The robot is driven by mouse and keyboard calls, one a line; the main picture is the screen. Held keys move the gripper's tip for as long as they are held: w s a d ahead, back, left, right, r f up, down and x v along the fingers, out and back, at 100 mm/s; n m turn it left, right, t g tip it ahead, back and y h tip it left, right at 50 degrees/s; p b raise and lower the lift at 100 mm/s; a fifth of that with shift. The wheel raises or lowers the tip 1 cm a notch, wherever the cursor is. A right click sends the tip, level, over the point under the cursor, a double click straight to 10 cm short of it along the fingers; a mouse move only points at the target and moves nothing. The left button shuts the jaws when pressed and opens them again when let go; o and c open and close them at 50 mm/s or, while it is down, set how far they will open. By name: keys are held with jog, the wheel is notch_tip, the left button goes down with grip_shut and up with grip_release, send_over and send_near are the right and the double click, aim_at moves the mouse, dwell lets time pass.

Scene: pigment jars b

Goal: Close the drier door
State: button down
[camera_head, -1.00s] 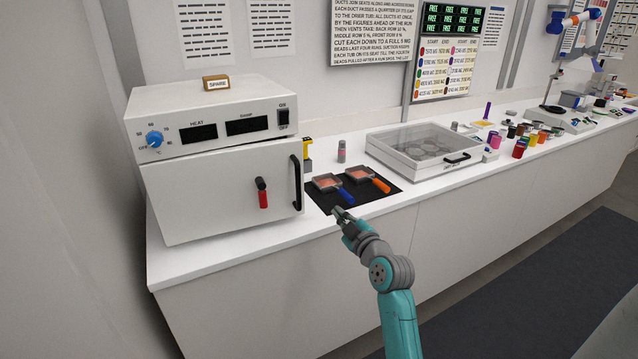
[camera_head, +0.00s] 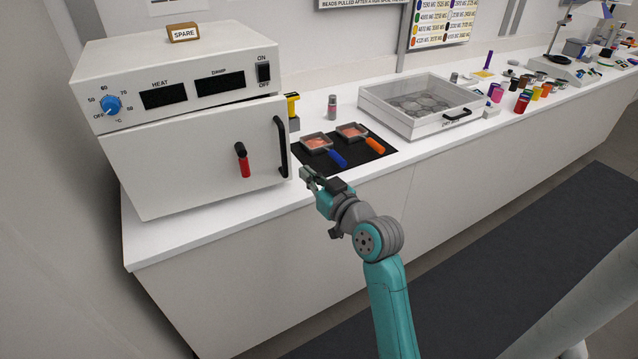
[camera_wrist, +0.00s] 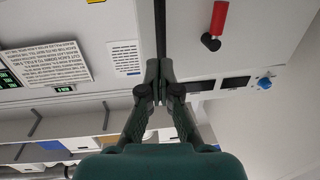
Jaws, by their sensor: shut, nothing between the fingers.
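The drier (camera_head: 180,125) is a white box with a control panel above its door, at the left of the head view. Its door (camera_head: 185,165) has a black upright handle (camera_head: 282,147) near the right edge and a red-gripped latch lever (camera_head: 243,162). The door's right edge juts slightly past the panel; I cannot tell whether it is fully shut. My gripper (camera_head: 306,174) is shut and empty, just right of the door's lower right corner. In the wrist view my fingertips (camera_wrist: 153,68) are together in front of a dark upright bar, with the red lever (camera_wrist: 220,18) at upper right.
A black mat (camera_head: 345,152) with two small pans stands right of the drier, their blue and orange handles towards the counter's front. A small bottle (camera_head: 332,107) and a clear-lidded box (camera_head: 420,105) are behind and right. The floor in front is clear.

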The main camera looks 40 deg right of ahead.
aim_at(286, 155)
jog(key=w, duration=0.4)
jog(key=w+d, duration=0.1)
jog(key=w, duration=0.2)
jog(key=shift+w, duration=0.1)
jog(key=w, duration=0.1)
jog(key=w+d, duration=0.2)
jog(key=shift+w+d+r, duration=0.1)
jog(key=shift+w+r, duration=0.15)
jog(key=shift+w, duration=0.1)
dwell(0.4)
